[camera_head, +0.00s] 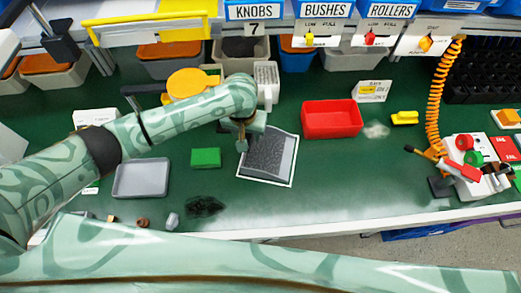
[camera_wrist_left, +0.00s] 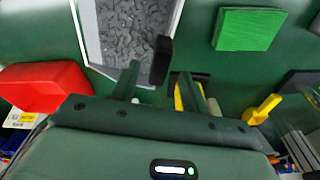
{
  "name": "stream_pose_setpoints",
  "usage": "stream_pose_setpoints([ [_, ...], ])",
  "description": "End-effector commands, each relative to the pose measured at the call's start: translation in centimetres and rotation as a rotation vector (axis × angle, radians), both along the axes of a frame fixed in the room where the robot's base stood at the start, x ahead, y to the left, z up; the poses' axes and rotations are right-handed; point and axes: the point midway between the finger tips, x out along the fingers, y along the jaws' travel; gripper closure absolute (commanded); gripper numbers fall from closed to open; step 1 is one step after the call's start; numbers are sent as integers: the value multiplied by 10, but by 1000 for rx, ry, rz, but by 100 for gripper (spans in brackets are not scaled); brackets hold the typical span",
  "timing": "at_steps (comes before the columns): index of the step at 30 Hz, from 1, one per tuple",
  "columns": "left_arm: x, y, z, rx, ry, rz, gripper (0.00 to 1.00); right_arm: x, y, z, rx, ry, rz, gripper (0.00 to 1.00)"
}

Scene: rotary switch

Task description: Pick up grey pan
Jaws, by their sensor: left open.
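A shallow light-grey pan (camera_head: 142,178) lies flat on the green worktop, left of the green block in the head view. It is empty. My left gripper (camera_head: 242,140) is up and to the right of the pan, by the upper left edge of a white-rimmed dark grey tray (camera_head: 268,158). In the left wrist view, the gripper's fingers (camera_wrist_left: 172,78) are apart with nothing between them. The dark tray (camera_wrist_left: 125,35) shows beyond them. I cannot make out the pan clearly in that view. My right gripper is not in view.
A green block (camera_head: 206,158) lies between the pan and the dark tray. A red bin (camera_head: 332,119) stands right of the tray. A dark tangle (camera_head: 204,206) and small loose parts lie near the front edge. Bins line the back.

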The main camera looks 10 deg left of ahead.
Motion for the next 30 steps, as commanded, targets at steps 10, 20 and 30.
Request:
stream_pose_setpoints([
  [10, 5, -1, -39, 1, 0, 0, 55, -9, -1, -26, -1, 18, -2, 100],
  [20, 5, -1, -38, 1, 0, 0, 100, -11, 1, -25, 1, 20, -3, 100],
  [30, 5, -1, -32, 1, 0, 0, 100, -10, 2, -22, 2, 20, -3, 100],
])
